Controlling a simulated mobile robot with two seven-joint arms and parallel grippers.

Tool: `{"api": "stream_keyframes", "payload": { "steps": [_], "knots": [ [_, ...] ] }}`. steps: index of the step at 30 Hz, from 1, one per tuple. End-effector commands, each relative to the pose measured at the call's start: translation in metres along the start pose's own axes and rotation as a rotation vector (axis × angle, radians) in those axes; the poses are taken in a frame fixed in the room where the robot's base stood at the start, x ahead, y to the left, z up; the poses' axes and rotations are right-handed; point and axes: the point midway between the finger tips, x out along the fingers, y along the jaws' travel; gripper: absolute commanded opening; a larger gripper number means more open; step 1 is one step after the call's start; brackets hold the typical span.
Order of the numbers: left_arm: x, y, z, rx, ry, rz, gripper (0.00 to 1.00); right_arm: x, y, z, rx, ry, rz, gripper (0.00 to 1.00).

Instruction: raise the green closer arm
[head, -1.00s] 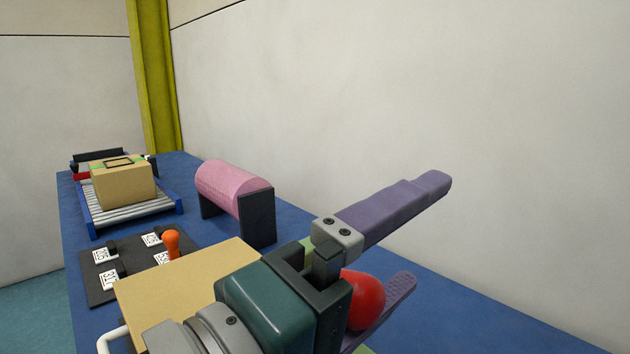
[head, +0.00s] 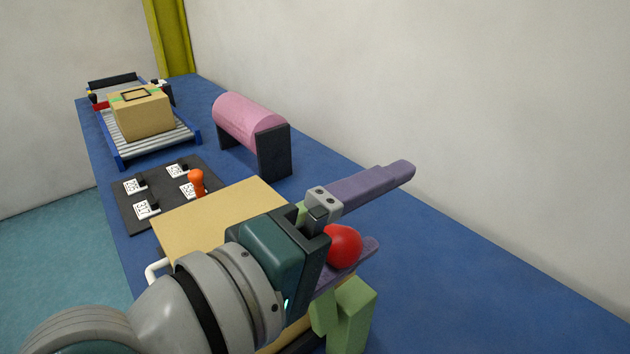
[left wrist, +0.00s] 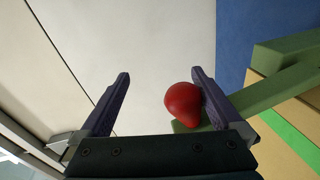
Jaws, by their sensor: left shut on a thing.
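The green closer arm (left wrist: 270,93) runs in from the right in the left wrist view, passing behind one finger. The red knob (left wrist: 183,103) is at its inner end. My left gripper (left wrist: 160,80) has its purple fingers around the red knob. The knob lies against the right finger, with a gap showing toward the left one. In the head view, the red knob (head: 344,246) shows between the fingers of my left gripper (head: 392,208), close to the lower finger. Green parts (head: 350,315) stand below the gripper there; the gripper hides much of the arm. My right gripper is not seen.
A tan box top (head: 222,212) lies beside my gripper. A dark panel (head: 135,210) with an orange-knobbed lever (head: 197,182) is left of it. A pink roller (head: 250,122) and a roller conveyor (head: 160,142) with a carton (head: 142,115) stand farther back. The blue table is clear at right.

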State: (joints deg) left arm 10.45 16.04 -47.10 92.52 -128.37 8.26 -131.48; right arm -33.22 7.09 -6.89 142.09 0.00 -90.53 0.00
Motion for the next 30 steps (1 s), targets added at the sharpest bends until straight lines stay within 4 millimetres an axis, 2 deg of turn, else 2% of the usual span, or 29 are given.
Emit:
{"api": "stream_keyframes", "payload": {
  "steps": [2, 30],
  "knots": [
    [-0.006, 0.004, -0.002, 0.005, 0.007, 0.017, 0.73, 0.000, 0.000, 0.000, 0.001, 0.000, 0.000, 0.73],
    [-0.073, -0.034, 0.004, 0.002, -0.001, 0.002, 0.73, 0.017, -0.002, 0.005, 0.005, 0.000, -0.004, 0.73]
  ]
}}
